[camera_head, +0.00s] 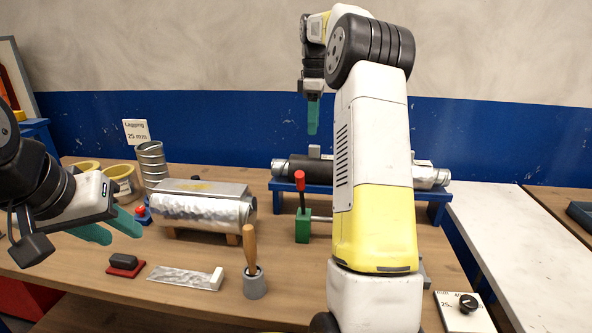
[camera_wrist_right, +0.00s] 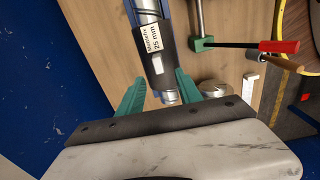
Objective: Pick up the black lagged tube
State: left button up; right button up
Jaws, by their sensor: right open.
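The black lagged tube (camera_head: 302,167) lies across a blue stand (camera_head: 285,186) at the back of the bench, with silver ends; my right arm hides part of its length. In the right wrist view the tube's black cover (camera_wrist_right: 158,68) carries a "25 mm" label (camera_wrist_right: 153,48). My right gripper (camera_head: 313,131) points down above the tube's left part in the head view. My left gripper (camera_head: 124,238) is open and empty at the left.
A large silver-wrapped duct (camera_head: 205,208) sits left of the stand. A green block with a red-handled lever (camera_head: 302,222) stands in front of the tube. A white surface (camera_head: 510,235) lies right.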

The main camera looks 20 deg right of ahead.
aim_at(314, 148)
jog(key=shift+w+d+f, duration=0.2)
jog(key=shift+d+f, duration=0.05)
jog(key=shift+f, duration=0.45)
notch_tip(314, 148, down, 7)
jog(key=shift+s+r, duration=0.1)
jog(key=shift+s, duration=0.05)
grip_shut()
dwell(1.0)
